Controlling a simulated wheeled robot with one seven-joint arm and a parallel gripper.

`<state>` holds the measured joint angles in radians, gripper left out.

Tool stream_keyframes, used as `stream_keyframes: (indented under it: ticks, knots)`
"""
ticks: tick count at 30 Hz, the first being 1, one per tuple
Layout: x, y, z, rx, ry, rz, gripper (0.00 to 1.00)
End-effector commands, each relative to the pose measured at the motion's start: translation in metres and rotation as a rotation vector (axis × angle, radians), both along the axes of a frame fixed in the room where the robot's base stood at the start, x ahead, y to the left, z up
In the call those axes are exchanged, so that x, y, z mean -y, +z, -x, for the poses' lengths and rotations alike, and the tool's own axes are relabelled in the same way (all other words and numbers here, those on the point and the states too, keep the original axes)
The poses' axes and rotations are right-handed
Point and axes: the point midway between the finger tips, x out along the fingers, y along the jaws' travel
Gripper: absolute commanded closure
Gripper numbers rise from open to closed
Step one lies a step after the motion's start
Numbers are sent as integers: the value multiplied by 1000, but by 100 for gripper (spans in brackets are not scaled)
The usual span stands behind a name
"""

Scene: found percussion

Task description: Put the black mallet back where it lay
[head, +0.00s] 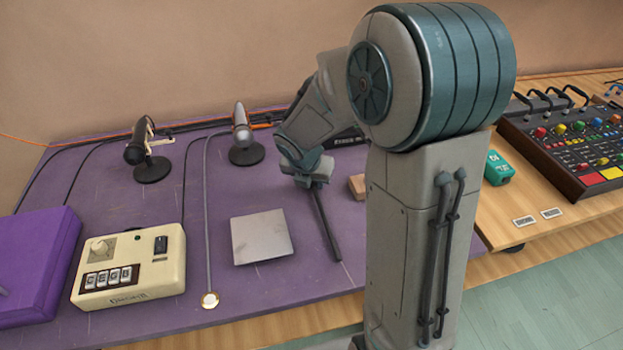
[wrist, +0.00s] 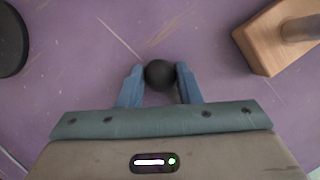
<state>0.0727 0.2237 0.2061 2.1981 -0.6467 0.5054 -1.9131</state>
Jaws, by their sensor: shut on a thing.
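The black mallet (head: 327,225) is in my gripper (head: 308,178), which is shut on it. In the head view its dark shaft runs down from the jaws and looks slanted, lower end to the right. In the wrist view I see the mallet (wrist: 160,73) nearly end on, as a round black shape between the blue fingers (wrist: 158,85). I cannot tell whether its lower end touches the purple table top.
A wooden block (head: 357,185) with a post stands right of the mallet. A metal plate (head: 262,237) lies to its left. A microphone on a round base (head: 246,153) stands behind. A cream control box (head: 130,268) and purple box (head: 38,262) are further left.

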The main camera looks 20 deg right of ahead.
Motion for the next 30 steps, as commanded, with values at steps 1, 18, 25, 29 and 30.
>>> stream_keyframes:
  ticks: [1, 18, 25, 29, 30]
  knots:
    - [0, 0, 0, 0, 0, 0, 95]
    - [0, -2, 0, 0, 0, 0, 44]
    - [0, -1, 0, 0, 0, 0, 44]
    - [-2, 11, 3, 2, -1, -1, 44]
    - [-3, 17, 5, 2, -1, 0, 44]
